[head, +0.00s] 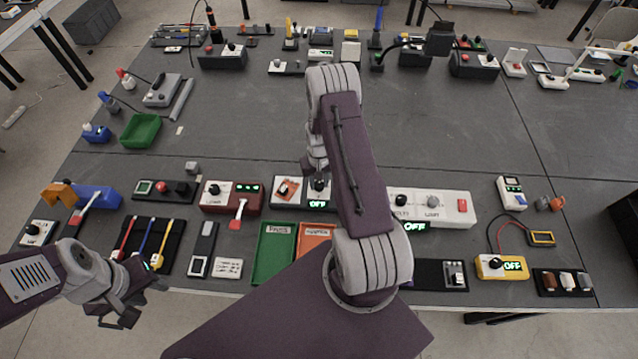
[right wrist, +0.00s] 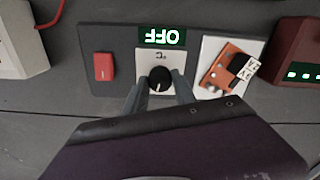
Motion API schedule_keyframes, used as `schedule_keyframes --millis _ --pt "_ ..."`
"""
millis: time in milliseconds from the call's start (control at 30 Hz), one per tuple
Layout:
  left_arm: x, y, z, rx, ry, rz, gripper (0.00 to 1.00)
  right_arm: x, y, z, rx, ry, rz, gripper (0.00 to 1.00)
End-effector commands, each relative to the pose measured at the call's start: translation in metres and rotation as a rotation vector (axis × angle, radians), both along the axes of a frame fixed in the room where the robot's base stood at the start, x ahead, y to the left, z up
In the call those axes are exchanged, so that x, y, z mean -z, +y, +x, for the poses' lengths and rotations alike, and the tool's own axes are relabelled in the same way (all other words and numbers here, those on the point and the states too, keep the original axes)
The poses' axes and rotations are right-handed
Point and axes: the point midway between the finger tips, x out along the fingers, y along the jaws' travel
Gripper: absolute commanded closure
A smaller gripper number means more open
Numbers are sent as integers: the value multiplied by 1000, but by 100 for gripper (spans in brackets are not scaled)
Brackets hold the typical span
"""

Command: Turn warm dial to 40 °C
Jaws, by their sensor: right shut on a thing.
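The warm dial (right wrist: 160,79) is a black round knob with a white pointer line, on a white panel marked °C in the right wrist view. Its display (right wrist: 162,37) reads OFF, upside down there; in the head view the display (head: 318,204) also glows green. My right gripper (right wrist: 160,92) has its two fingers on either side of the knob and is shut on it; in the head view it is partly hidden by my arm. My left gripper (head: 135,304) is open and empty at the table's lower left edge.
Beside the dial are a red switch (right wrist: 104,66) and an orange board (right wrist: 228,70) on a white plate. A dark red box (head: 231,197) stands left of the unit and a white unit (head: 455,207) right. A green tray (head: 273,252) lies in front. The table's middle is clear.

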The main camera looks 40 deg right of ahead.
Motion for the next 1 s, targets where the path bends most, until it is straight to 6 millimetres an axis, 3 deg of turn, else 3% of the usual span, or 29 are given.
schedule_keyframes --millis 400,1000 --pt "7 0 0 0 0 0 64 0 0 1 -203 -2 -1 100" --pt "8 0 0 0 0 0 64 -1 0 1 -241 -3 -1 100"
